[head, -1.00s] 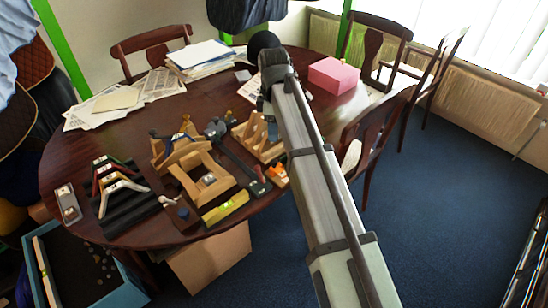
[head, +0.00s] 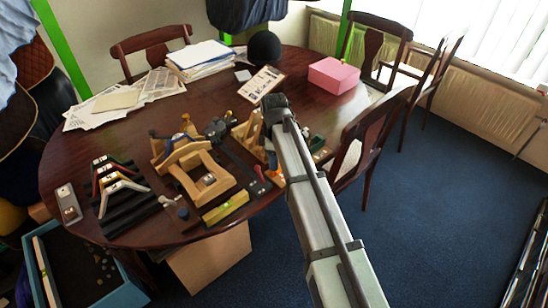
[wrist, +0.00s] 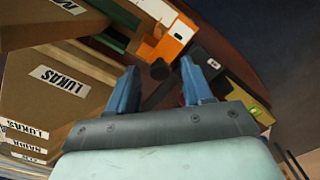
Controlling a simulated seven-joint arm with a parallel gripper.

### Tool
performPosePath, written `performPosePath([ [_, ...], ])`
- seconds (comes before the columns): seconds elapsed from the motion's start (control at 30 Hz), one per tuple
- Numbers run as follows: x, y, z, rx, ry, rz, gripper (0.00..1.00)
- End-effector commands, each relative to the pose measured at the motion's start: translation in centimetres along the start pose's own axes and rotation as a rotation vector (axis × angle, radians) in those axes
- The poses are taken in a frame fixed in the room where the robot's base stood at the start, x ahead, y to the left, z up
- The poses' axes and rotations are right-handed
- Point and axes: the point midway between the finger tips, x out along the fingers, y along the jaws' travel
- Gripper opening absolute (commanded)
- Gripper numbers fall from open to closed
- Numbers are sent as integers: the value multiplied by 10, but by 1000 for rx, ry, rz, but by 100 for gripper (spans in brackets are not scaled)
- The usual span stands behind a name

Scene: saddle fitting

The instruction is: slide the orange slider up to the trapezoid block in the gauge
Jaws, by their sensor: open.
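The orange slider (wrist: 174,42), an orange block with a white part and a black knob, shows in the wrist view just beyond my fingertips. In the head view my arm mostly covers it. My gripper (wrist: 160,84) has its two blue fingers apart, with nothing seen held between them. The black knob appears between and just ahead of the fingertips; I cannot tell whether they touch it. In the head view my gripper is over the table's right side, beside the wooden rack (head: 246,130). I cannot clearly make out the trapezoid block or the gauge.
Wooden boards labelled LUKAS (wrist: 75,88) stand close at the left in the wrist view. A long black tool (head: 240,163), a wooden frame (head: 207,181) and a yellow-green level (head: 225,207) lie to the left. A pink box (head: 338,75) stands farther back.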

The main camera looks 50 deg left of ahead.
Motion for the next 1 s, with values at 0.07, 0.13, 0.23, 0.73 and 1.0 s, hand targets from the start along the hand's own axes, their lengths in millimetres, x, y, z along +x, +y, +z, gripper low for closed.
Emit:
performPosePath([
  [0.07,1,0,0,0,0,0,50],
  [0.13,1,0,0,0,0,0,50],
  [0.23,1,0,0,0,0,0,50],
  [0.73,1,0,0,0,0,0,5],
  [1.0,0,0,0,0,0,0,0],
])
